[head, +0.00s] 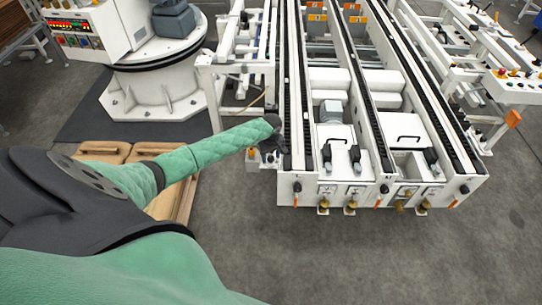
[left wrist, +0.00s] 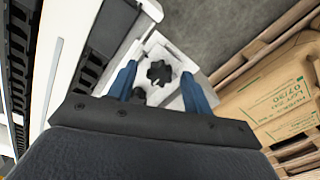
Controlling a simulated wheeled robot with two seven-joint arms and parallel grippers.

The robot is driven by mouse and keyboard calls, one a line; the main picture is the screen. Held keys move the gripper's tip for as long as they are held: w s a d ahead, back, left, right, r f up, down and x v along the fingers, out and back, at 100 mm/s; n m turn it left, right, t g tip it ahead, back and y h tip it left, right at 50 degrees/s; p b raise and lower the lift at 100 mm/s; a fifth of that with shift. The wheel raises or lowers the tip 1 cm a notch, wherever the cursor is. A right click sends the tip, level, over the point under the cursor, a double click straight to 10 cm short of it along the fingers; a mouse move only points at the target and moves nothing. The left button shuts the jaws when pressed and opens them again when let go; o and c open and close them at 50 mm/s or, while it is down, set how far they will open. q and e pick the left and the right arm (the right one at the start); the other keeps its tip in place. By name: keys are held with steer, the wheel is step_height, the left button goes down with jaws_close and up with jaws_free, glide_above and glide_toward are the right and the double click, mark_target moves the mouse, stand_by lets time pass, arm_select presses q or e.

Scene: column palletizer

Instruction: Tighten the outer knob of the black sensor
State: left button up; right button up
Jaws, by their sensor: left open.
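In the left wrist view a black star-shaped knob (left wrist: 159,72) stands on a light bracket (left wrist: 172,52). It lies between the two blue fingers of my left gripper (left wrist: 158,70), with a gap on both sides. The fingers are apart and hold nothing. A second dark knob (left wrist: 138,92) shows nearer the palm, partly hidden by my gripper. I cannot tell the sensor body apart from these parts. In the head view my left gripper (head: 270,146) is small and dark, at the near left corner of the conveyor (head: 297,187). My right gripper is not in view.
The conveyor's side rail runs close along the left of my gripper in the wrist view. A white robot pedestal (head: 155,95) stands behind. The front floor is clear.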

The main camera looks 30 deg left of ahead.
arm_select(q)
steer(key=c, duration=1)
